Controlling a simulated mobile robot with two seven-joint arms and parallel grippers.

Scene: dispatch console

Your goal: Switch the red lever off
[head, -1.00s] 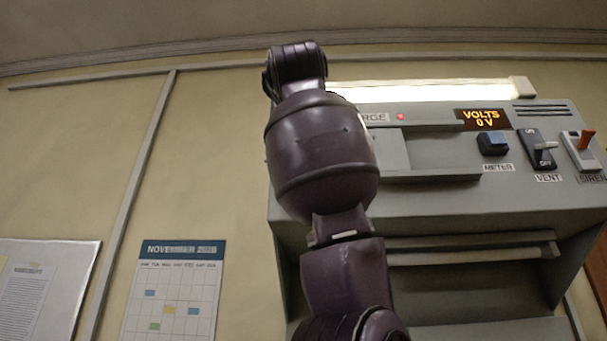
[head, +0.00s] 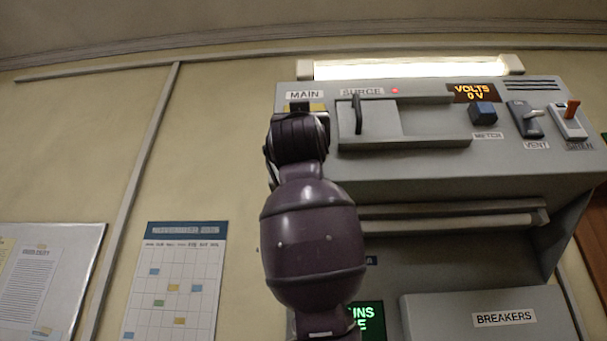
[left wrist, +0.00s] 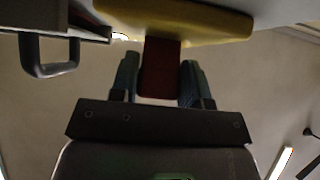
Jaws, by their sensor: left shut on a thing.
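In the left wrist view a dark red lever (left wrist: 160,68) stands between the two fingers of my left gripper (left wrist: 157,80), which is shut on it. The lever meets a yellow plate (left wrist: 190,24). In the head view a strip of this yellow plate (head: 317,107) shows under the MAIN label (head: 304,95), at the left end of the grey console. There my left wrist covers the lever and the fingertips. My right gripper is in neither view.
Right of MAIN is the SURGE drawer front with a black handle (head: 357,114). A BREAKERS box (head: 490,318) is below.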

